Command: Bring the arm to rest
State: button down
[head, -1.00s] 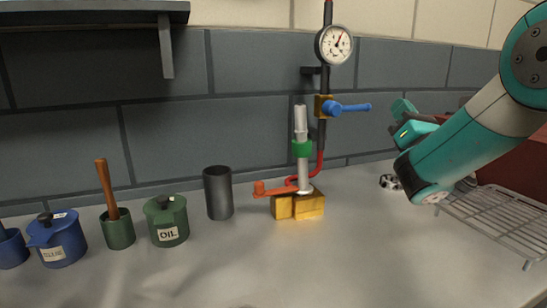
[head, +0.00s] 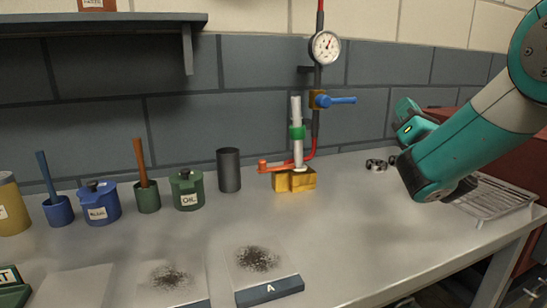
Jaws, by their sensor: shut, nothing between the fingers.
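My teal and grey arm reaches in from the upper right, and its bent joint hangs above the right part of the bench (head: 340,235). Another teal part of my arm shows behind it, in front of the dark wall. I cannot make out my gripper's fingers in the head view. A brass block (head: 294,181) stands on the bench with a grey upright rod with a green collar (head: 297,132) and an orange-red lever (head: 271,167). My arm is well to the right of it, apart from it.
A gauge (head: 325,47) and blue valve handle (head: 338,101) are on a wall pipe. A dark cup (head: 229,171), green oil pot (head: 187,190) and blue pot (head: 99,203) stand left. Speckled pads (head: 262,261) lie in front. A wire rack (head: 492,198) is under my arm.

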jog(key=s+d+f+m+g+h, duration=0.3)
jog(key=f+m+g+h, duration=0.3)
jog(key=m, duration=1.3)
jog(key=s+a+f+m+g+y, duration=0.1)
jog(key=s+a+f+m+g, duration=0.1)
jog(key=s+a+f+g, duration=0.1)
jog(key=s+a+f+m+g+y, duration=0.2)
jog(key=s+a+f+g, duration=0.1)
jog(key=s, duration=0.4)
jog(key=s+a+f+m+g+y, duration=0.2)
jog(key=s+a+g, duration=0.3)
jog(key=s, duration=0.1)
jog(key=shift+s+a+f+m, duration=0.1)
jog(key=shift+a+f+m, duration=0.2)
jog(key=shift+a+f, duration=0.1)
jog(key=s+a+f+g+y+b, duration=0.15)
jog(key=s+g, duration=0.25)
jog(key=s, duration=0.5)
jog(key=s+a+f+g, duration=0.1)
jog(key=s+a+g, duration=0.2)
jog(key=s, duration=0.6)
notch_tip(320, 180, down, 9)
jog(key=b, duration=0.9)
notch_tip(320, 180, up, 24)
jog(key=p, duration=2.4)
jog(key=shift+w+m, duration=0.3)
